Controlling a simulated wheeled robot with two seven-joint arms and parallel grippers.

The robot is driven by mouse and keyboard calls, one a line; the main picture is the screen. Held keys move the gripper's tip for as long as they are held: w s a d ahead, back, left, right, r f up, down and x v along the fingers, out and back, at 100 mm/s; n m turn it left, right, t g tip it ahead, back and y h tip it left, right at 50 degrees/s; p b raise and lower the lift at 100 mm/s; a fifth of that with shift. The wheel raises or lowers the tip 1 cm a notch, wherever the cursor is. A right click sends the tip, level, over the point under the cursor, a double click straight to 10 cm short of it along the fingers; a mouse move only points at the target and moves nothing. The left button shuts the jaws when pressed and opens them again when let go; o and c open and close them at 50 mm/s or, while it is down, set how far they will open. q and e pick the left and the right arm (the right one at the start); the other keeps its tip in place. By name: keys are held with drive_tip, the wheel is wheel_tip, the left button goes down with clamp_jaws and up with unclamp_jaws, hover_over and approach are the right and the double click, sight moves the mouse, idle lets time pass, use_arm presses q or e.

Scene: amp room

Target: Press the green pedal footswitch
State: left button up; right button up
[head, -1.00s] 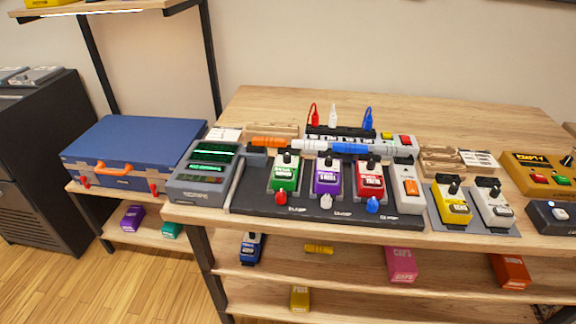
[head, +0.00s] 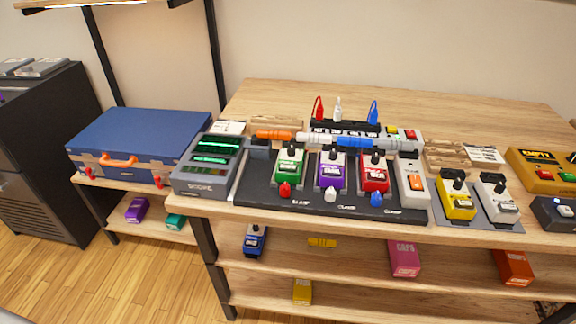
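The green pedal (head: 288,168) stands on the dark pedalboard (head: 262,198) on the wooden table, at the board's left end. It has a black knob on top, a pale label and a light footswitch area at its front, too small to make out clearly. A red clamp knob (head: 285,189) sits in front of it. A purple pedal (head: 332,172) and a red pedal (head: 375,174) stand to its right on the same board. Neither of my grippers shows in the head view.
A grey scope (head: 207,167) stands left of the board. Cables and a black power strip (head: 345,127) lie behind. The table's back (head: 440,110) is clear.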

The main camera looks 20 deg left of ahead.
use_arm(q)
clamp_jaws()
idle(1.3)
